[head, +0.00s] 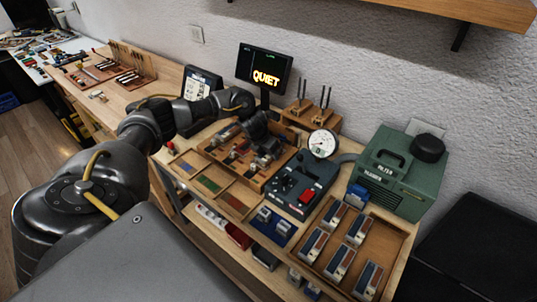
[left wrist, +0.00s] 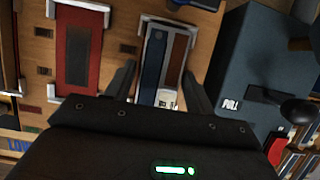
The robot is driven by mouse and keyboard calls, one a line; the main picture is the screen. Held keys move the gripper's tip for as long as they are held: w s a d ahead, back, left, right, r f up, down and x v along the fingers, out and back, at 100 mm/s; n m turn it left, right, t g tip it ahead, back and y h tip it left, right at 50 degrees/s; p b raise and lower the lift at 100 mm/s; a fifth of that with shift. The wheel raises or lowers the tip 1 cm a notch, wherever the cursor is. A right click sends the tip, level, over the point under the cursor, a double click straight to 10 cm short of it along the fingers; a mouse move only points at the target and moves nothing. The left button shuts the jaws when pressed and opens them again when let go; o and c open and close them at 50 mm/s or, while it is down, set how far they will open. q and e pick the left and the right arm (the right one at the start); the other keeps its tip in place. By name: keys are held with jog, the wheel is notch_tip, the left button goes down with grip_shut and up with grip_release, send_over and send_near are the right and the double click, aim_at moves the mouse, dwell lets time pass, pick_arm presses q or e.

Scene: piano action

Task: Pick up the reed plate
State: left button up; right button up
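My left gripper (head: 266,150) reaches down over a wooden fixture tray (head: 276,188) on the bench. In the left wrist view its two fingers (left wrist: 160,92) are apart. Between them lies a narrow plate with a blue strip and a brown strip (left wrist: 152,60) and a pale metal end near the gripper; it looks like a reed plate. The fingers stand on either side of it, and I cannot tell whether they touch it. A red block with a dark centre (left wrist: 78,58) lies left of the gripper. My right gripper is not in view.
A dark control box with a red button (head: 300,186) and a round gauge (head: 322,143) stand right of the fixture. A wooden tray (head: 388,245) holds several striped metal plates. A green machine (head: 392,175) and a screen reading QUIET (head: 265,70) stand behind.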

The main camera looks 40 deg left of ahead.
pick_arm(q)
jog(key=c, duration=0.7)
jog(key=shift+w+r, duration=0.1)
jog(key=shift+r, duration=0.1)
jog(key=shift+r+b, duration=0.25)
jog(key=shift+b, duration=0.1)
jog(key=r, duration=0.1)
jog(key=r+b, duration=0.1)
jog(key=shift+s+r, duration=0.2)
jog(key=shift+r, duration=0.2)
jog(key=s+d+r, duration=0.1)
jog(key=s+r, duration=0.2)
jog(key=s, duration=0.1)
jog(key=s+d+r, duration=0.1)
jog(key=s+r, duration=0.2)
jog(key=s, duration=0.2)
jog(key=s+r+p, duration=0.1)
jog(key=s+r, duration=0.2)
jog(key=s, duration=0.1)
jog(key=shift+s+d+r, duration=0.2)
jog(key=shift+d, duration=0.2)
